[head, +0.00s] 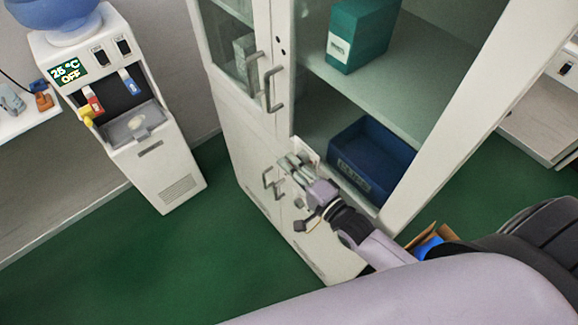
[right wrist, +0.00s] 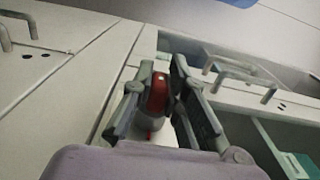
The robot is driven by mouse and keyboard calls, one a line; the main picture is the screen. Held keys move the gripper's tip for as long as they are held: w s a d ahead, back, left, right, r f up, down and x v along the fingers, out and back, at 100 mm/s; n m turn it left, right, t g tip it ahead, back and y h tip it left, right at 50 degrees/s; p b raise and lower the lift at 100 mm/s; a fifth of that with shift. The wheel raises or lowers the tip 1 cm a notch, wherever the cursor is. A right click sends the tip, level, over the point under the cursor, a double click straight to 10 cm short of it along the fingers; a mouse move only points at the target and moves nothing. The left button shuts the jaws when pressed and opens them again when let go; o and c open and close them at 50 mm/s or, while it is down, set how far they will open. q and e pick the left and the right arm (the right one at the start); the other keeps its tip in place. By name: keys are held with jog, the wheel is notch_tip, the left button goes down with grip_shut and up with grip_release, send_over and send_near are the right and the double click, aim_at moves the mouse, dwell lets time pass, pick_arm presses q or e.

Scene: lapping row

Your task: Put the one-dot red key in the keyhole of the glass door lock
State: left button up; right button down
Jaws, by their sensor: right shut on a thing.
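My right gripper (head: 291,164) is in front of the cabinet, near the height of the lower doors' tops. In the right wrist view, its two fingers (right wrist: 162,70) are closed on a red key (right wrist: 157,94); a grey rounded part shows below the red. I cannot count its dots. The glass door (head: 236,38) is at the upper left of the cabinet. Small dark marks (head: 283,52) show near its handle; I cannot tell which is the lock's keyhole. The gripper is below these marks and apart from them. My left gripper is not in view.
The cabinet's right side is open, with a teal binder box (head: 357,38) on the upper shelf and a blue bin (head: 347,155) below. Handles (head: 270,90) stick out from the doors. A water dispenser (head: 155,160) stands left. Green floor (head: 190,250) is clear between.

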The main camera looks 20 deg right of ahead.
jog(key=c, duration=1.5)
grip_release()
jog(key=shift+d, duration=0.2)
jog(key=v, duration=1.2)
jog(key=shift+r, duration=0.1)
jog(key=shift+w+a, duration=0.1)
